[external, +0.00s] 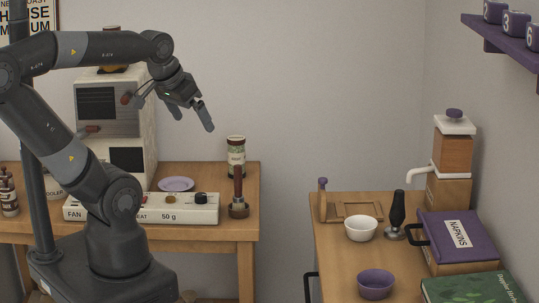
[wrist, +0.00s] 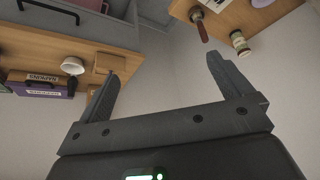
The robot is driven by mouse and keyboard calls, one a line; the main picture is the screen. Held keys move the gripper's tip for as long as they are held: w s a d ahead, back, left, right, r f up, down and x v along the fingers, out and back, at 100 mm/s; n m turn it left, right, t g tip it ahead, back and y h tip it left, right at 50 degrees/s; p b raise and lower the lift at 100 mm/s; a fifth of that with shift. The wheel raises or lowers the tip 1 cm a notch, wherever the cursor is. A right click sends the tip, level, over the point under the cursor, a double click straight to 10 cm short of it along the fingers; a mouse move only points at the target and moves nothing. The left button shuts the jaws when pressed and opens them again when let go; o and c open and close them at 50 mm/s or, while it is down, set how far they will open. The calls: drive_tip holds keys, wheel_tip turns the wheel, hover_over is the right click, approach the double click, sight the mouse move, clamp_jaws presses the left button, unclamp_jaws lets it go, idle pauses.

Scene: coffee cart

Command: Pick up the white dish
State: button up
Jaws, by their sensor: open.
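The white dish (external: 361,228) is a small round bowl on the right wooden table, in front of a small wooden frame and left of a dark-handled tamper. In the wrist view the white dish (wrist: 72,66) shows at the upper left, beyond the left finger. My gripper (external: 191,117) is raised in the air over the left table, well to the left of the dish and higher than it. Its fingers are apart with nothing between them, as the wrist view (wrist: 160,75) also shows.
On the right table (external: 330,262), a purple bowl (external: 376,284) stands in front of the dish. A purple napkin box (external: 458,236), a green book (external: 470,289) and a wooden dispenser (external: 452,155) stand to its right. A gap separates the two tables.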

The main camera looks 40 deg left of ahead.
wheel_tip(320, 180, up, 18)
drive_tip(key=m+g+h, duration=0.2)
drive_tip(key=m, duration=0.2)
hover_over(361, 224)
drive_tip(key=s, duration=0.5)
wheel_tip(361, 224, down, 35)
drive_tip(key=shift+w+d+r, duration=0.1)
drive_tip(key=shift+t, duration=0.3)
drive_tip(key=shift+d+x, duration=0.15)
drive_tip(key=shift+x, duration=1.45)
drive_tip(key=shift+d+x, duration=0.15)
drive_tip(key=shift+x, duration=1.5)
drive_tip(key=shift+r, duration=0.1)
